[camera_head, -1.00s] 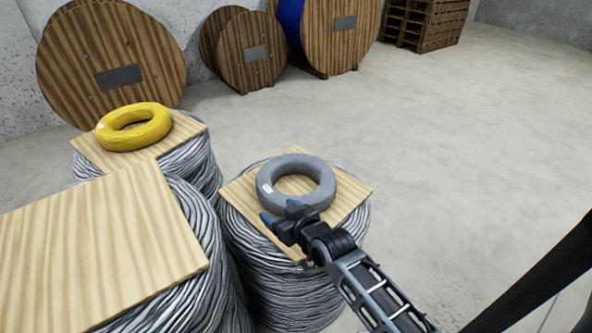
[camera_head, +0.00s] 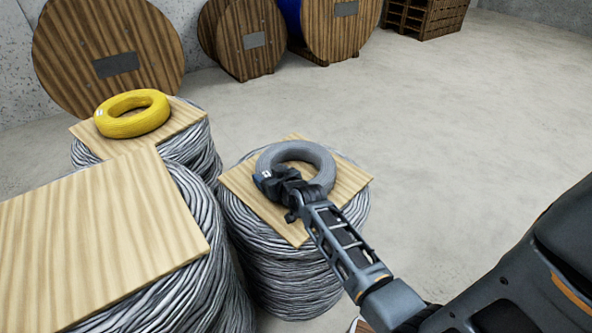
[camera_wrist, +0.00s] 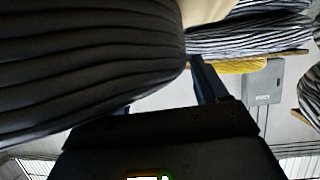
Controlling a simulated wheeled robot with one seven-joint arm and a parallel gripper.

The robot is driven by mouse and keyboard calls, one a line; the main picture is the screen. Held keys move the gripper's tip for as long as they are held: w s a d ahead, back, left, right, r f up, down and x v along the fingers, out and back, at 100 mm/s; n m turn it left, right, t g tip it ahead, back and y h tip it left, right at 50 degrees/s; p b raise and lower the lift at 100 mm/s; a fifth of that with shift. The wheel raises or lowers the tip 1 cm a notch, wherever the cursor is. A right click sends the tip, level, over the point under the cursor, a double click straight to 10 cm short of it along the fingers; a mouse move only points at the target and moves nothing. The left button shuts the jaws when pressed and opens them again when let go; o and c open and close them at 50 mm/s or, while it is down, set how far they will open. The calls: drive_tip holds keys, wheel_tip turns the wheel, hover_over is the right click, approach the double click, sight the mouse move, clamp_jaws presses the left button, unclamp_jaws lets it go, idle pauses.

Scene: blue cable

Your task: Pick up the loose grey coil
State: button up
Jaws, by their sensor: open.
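The loose grey coil (camera_head: 316,162) lies flat on a square wooden board (camera_head: 347,190) on top of a large drum of grey cable. My gripper (camera_head: 270,177) is at the coil's near left side, over its ring, and covers part of it in the head view. In the wrist view the dark ribbed side of the coil (camera_wrist: 85,65) fills the upper left, very close. One finger shows to the right of the coil there; the other is mostly hidden behind it. The jaws are open. I cannot tell whether they touch the coil.
A yellow coil (camera_head: 131,114) lies on a board on another cable drum behind left. A bare board (camera_head: 95,245) tops the large drum at front left. Wooden reels (camera_head: 108,55) and stacked pallets (camera_head: 425,17) stand at the back. The floor (camera_head: 460,110) at right is clear.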

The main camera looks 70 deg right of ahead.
drive_tip(key=shift+w+d+f, duration=0.1)
drive_tip(key=shift+w, duration=0.05)
clamp_jaws()
idle(0.6)
drive_tip(key=shift+f, duration=0.1)
drive_tip(key=shift+r, duration=0.25)
